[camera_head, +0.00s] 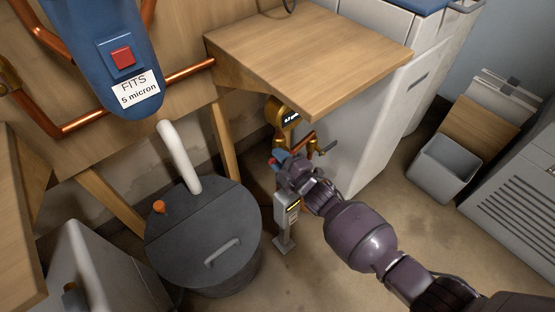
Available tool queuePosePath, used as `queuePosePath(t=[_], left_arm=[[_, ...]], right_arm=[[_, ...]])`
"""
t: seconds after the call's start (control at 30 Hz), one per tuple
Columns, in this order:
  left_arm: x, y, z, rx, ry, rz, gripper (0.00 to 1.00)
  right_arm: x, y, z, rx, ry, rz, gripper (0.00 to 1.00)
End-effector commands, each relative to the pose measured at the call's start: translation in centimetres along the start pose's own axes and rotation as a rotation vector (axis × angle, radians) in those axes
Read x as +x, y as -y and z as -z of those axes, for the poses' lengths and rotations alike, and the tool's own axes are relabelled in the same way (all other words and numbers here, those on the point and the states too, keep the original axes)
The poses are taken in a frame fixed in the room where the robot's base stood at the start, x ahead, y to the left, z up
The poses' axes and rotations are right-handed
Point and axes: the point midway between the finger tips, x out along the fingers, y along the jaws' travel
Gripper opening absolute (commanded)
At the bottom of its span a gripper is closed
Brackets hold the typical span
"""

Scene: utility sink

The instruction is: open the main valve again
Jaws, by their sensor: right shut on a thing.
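My right gripper (281,163) is at the lower left of this assembly. It is shut on a small part of it, which looks like a red and blue valve handle; the fingers hide most of this part, so its angle cannot be told. My left gripper is not in view.
A grey device on a stand (287,212) is just below my right gripper. A dark lidded tank (205,240) with a white pipe stands to the left. The wooden counter (310,50) overhangs the valve. A blue filter housing (110,45) hangs upper left. A grey bin (445,165) stands right.

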Motion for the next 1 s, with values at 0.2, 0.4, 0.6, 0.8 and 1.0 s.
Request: queuePosePath(t=[0.2, 0.4, 0.6, 0.8, 1.0], left_arm=[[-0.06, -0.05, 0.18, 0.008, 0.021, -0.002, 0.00], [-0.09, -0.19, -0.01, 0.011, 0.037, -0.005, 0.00], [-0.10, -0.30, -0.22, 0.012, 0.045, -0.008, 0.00], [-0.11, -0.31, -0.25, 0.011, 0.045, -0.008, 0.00], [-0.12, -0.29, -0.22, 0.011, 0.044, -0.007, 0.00]], right_arm=[[0.05, -0.95, -0.02, 0.120, -0.001, -0.003, 0.00], [0.00, -1.10, -0.10, 0.185, -0.001, -0.001, 0.00], [-0.04, -1.09, -0.15, 0.208, 0.000, 0.000, 0.00], [-0.06, -1.05, -0.16, 0.210, 0.000, 0.000, 0.00], [-0.06, -1.04, -0.16, 0.209, 0.000, 0.000, 0.35]])
